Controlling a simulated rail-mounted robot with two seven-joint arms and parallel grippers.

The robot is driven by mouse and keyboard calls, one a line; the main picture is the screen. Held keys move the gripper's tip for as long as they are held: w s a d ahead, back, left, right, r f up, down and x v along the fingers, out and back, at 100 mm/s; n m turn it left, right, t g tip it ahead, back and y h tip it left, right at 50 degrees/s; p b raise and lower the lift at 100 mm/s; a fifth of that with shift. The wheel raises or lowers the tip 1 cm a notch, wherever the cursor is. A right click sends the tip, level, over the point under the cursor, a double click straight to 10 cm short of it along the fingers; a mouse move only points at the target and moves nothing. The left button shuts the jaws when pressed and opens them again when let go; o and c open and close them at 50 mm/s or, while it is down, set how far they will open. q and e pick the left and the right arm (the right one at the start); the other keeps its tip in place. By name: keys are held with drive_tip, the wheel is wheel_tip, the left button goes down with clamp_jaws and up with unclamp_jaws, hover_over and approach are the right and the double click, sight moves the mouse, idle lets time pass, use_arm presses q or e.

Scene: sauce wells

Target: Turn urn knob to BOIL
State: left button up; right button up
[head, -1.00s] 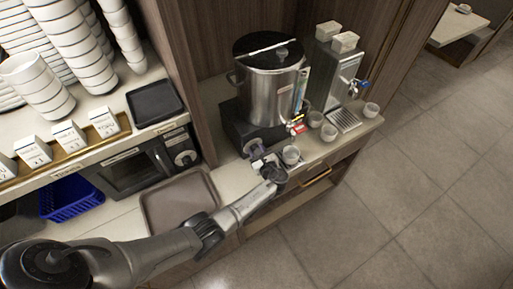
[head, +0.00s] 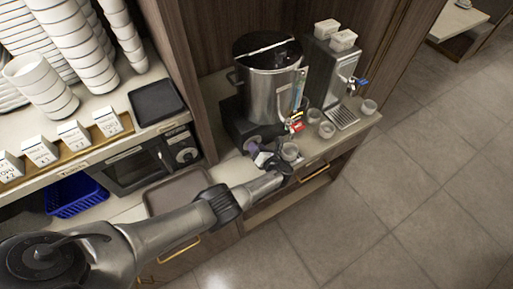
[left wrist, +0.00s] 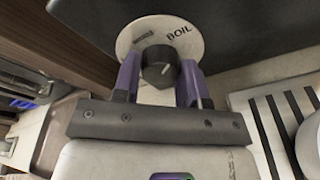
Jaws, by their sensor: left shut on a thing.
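The urn (head: 275,92) is a steel cylinder with a dark lid, standing on a dark base on the counter. Its black knob (left wrist: 158,66) sits on a round pale dial (left wrist: 130,38) in the left wrist view. BOIL is printed on the dial at the upper right of the knob; a second, unreadable label is at the upper left. A short white mark shows on the knob's face. My left gripper (left wrist: 160,82) has its purple fingers on either side of the knob, shut on it. In the head view the left gripper (head: 262,152) is at the urn's base.
A small cup (head: 290,152) stands close beside my left gripper. More cups (head: 326,130) and a steel dispenser (head: 332,75) with a drip grille (head: 343,117) are to the right. A brown tray (head: 178,192) lies on the counter left of the gripper.

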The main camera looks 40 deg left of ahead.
use_arm(q)
drive_tip(key=shift+m, duration=0.5)
idle(0.3)
drive_tip(key=o, duration=0.9)
drive_tip(key=shift+d, duration=0.15)
drive_tip(key=shift+s+d+r, duration=0.1)
drive_tip(key=shift+d, duration=0.2)
drive_tip(key=p+v, duration=0.2)
drive_tip(key=v, duration=0.9)
drive_tip(key=shift+d, duration=0.2)
drive_tip(key=shift+v, duration=0.8)
